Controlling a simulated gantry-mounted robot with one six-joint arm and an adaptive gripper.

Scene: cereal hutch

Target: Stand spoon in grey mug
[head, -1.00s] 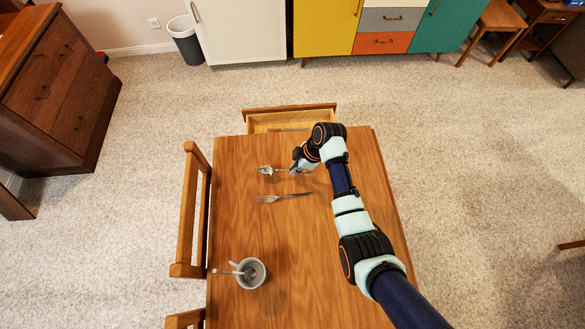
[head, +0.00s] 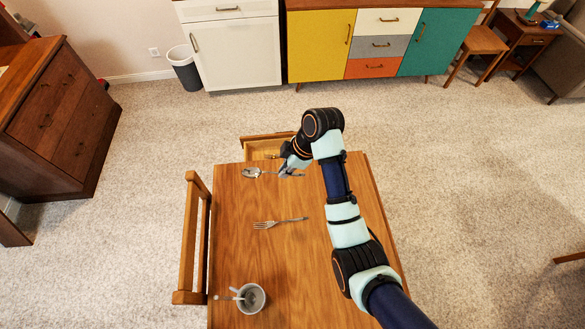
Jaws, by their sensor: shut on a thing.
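A metal spoon (head: 252,172) is at the far end of the wooden table (head: 240,250), bowl to the left and handle to the right. My gripper (head: 287,173) is shut on its handle; the fingertips are small and partly hidden by my wrist. The spoon appears lifted, but its height above the table is hard to judge. The grey mug (head: 253,303) stands upright near the table's front left. A utensil (head: 225,298) leans out of it over the left rim, and another piece shows inside.
A fork (head: 267,224) lies mid-table between spoon and mug. An open drawer (head: 262,149) sticks out of the far edge. A wooden chair (head: 192,240) stands along the left edge. The tabletop between fork and mug is clear.

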